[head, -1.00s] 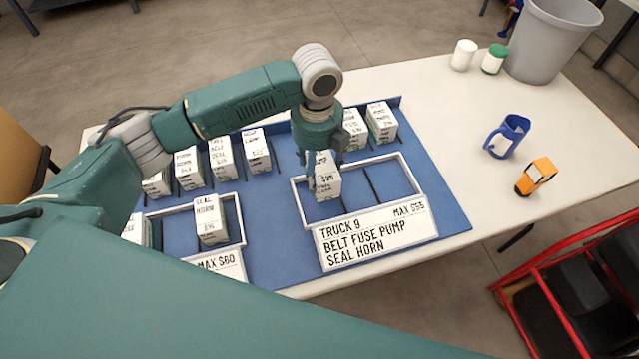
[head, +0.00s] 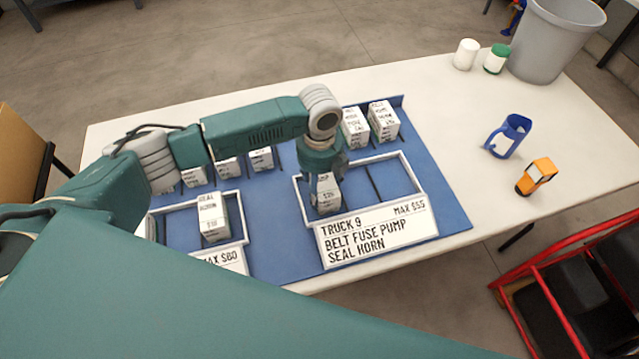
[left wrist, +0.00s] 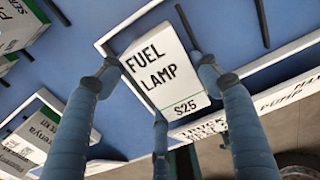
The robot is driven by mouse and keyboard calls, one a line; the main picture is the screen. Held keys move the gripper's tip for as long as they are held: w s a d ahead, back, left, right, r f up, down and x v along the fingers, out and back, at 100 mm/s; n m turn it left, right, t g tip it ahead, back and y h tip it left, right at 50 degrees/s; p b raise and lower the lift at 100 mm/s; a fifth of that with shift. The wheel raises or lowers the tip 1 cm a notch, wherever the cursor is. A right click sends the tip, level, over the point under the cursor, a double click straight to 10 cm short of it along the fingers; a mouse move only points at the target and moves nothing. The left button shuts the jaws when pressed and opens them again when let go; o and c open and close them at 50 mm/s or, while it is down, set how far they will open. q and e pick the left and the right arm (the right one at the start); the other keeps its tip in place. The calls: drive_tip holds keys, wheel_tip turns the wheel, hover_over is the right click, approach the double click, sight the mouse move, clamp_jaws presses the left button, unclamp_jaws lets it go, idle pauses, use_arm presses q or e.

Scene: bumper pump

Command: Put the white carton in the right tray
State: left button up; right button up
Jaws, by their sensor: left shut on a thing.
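The white carton (head: 327,198) reads "FUEL LAMP $25" in the left wrist view (left wrist: 163,72). My left gripper (head: 328,178) is shut on it from above, with fingers on its sides. The carton is upright inside the left end of the right tray (head: 412,172), the white-rimmed frame behind the "TRUCK 9" sign (head: 370,232). I cannot tell whether its bottom touches the blue board. The gripper hides part of the carton. My right gripper is not in view.
The left tray (head: 243,228) holds a "SEAL HORN" carton (head: 212,218). More cartons (head: 383,120) stand along the back of the blue board (head: 275,235). The right tray's middle and right look empty. A blue holder (head: 510,137) and orange scanner (head: 536,176) lie off to the right.

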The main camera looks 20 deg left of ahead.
sight(320, 184)
use_arm(q)
drive_tip(key=o, duration=1.3)
drive_tip(key=shift+o, duration=0.5)
wheel_tip(320, 184, up, 12)
drive_tip(key=b, duration=0.2)
drive_tip(key=shift+r, duration=0.15)
